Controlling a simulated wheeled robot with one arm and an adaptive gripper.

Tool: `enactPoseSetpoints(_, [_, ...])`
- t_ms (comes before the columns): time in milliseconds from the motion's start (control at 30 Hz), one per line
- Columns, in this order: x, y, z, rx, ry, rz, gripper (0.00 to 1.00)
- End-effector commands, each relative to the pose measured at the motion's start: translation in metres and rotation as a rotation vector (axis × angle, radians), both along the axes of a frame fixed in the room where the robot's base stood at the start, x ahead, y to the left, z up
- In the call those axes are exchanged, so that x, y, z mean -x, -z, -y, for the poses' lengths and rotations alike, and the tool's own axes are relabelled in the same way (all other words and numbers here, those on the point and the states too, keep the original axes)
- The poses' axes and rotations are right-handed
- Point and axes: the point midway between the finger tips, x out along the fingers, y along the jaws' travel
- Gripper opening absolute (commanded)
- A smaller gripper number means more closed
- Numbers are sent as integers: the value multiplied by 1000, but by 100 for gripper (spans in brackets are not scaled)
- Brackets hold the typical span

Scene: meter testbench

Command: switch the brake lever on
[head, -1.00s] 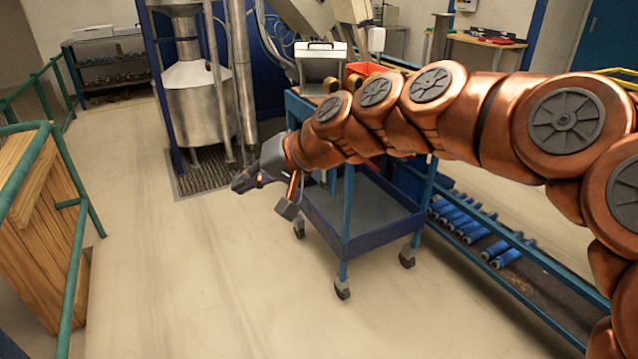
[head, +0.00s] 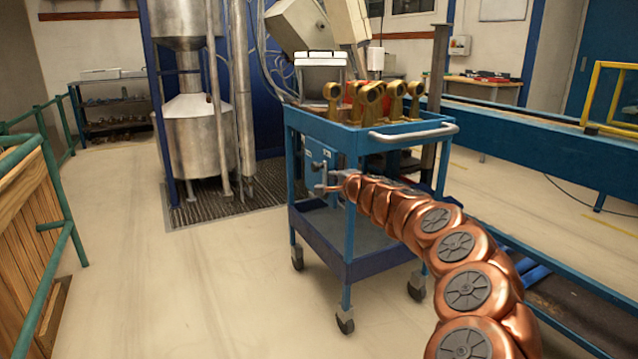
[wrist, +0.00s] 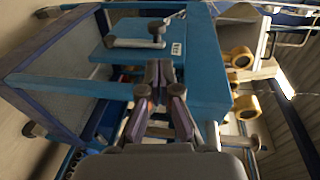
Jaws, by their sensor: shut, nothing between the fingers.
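A blue panel (head: 313,152) is fixed to the side of the blue cart (head: 345,240), below its top tray. The panel carries a grey lever (head: 319,168), small in the head view. In the wrist view the panel is turned sideways; its grey lever (wrist: 140,43) has a round knob at one end, with a small white label beside it. My gripper (wrist: 160,74) is shut and empty, its fingertips close to the panel's edge and apart from the lever in the picture. In the head view my gripper (head: 332,183) is small, just beside the panel, and its fingertips are hard to make out.
Several brass meter parts (head: 372,98) stand on the cart's top tray. A grey handle (head: 413,132) sticks out at its near side. A steel tank (head: 200,135) stands behind left, a green railing (head: 62,225) at left. The floor between is clear.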

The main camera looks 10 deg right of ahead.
Motion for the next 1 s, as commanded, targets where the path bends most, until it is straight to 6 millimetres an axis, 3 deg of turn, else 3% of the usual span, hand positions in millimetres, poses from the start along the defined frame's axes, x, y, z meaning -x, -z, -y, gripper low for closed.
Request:
enactPoseSetpoints(100, [-2,8,6,-6,17,-5,0])
enactPoseSetpoints(567, [-5,7,6,-4,19,-5,0])
enactPoseSetpoints(1000, [-28,11,1,-2,17,-5,0])
